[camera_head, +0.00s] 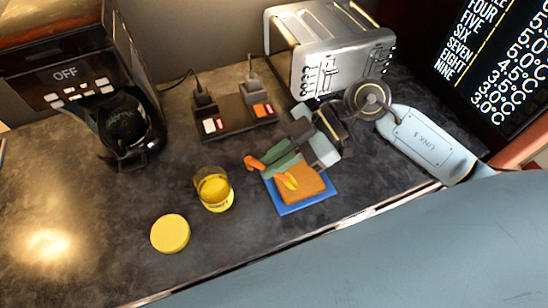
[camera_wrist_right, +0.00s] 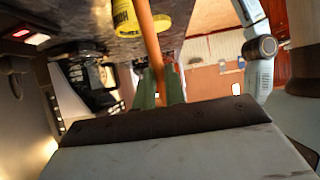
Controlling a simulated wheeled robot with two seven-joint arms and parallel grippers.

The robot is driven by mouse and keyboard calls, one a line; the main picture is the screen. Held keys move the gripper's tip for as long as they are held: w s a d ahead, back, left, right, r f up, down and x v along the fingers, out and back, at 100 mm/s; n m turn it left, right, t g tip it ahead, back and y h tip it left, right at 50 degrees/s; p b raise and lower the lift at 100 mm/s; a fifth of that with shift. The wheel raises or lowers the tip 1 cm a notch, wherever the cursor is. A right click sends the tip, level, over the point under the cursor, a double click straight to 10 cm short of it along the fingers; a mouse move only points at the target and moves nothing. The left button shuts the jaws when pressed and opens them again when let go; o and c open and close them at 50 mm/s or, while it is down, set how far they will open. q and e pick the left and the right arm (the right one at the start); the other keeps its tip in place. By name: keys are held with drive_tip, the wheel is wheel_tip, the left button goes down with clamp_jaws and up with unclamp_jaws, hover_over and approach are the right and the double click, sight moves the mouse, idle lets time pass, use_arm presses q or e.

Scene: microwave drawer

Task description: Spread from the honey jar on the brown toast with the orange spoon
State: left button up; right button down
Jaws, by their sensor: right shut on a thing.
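The honey jar (camera_head: 213,190) stands open on the dark counter, with yellow honey inside. The brown toast (camera_head: 304,188) lies on a blue plate (camera_head: 290,211) to its right. My right gripper (camera_head: 274,163) has green fingers shut on the orange spoon (camera_head: 252,162). The spoon also shows between the fingers in the right wrist view (camera_wrist_right: 149,40). One spoon end sticks out left of the fingers. A yellow-orange patch (camera_head: 290,181) shows over the toast; I cannot tell whether it is honey on the spoon or on the bread. My left gripper is out of view.
A yellow lid (camera_head: 170,233) lies left of the jar. A coffee maker (camera_head: 120,120) stands at back left, and a steel toaster (camera_head: 330,50) behind my right gripper. A switched power strip (camera_head: 235,125) lies behind the jar. The left front counter is clear.

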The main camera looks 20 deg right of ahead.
drive_tip(key=shift+f, duration=1.15)
idle(1.1)
drive_tip(key=shift+r+p, duration=0.15)
drive_tip(key=shift+p, duration=0.2)
idle(0.4)
drive_tip(key=shift+p, duration=0.6)
drive_tip(key=shift+f, duration=0.2)
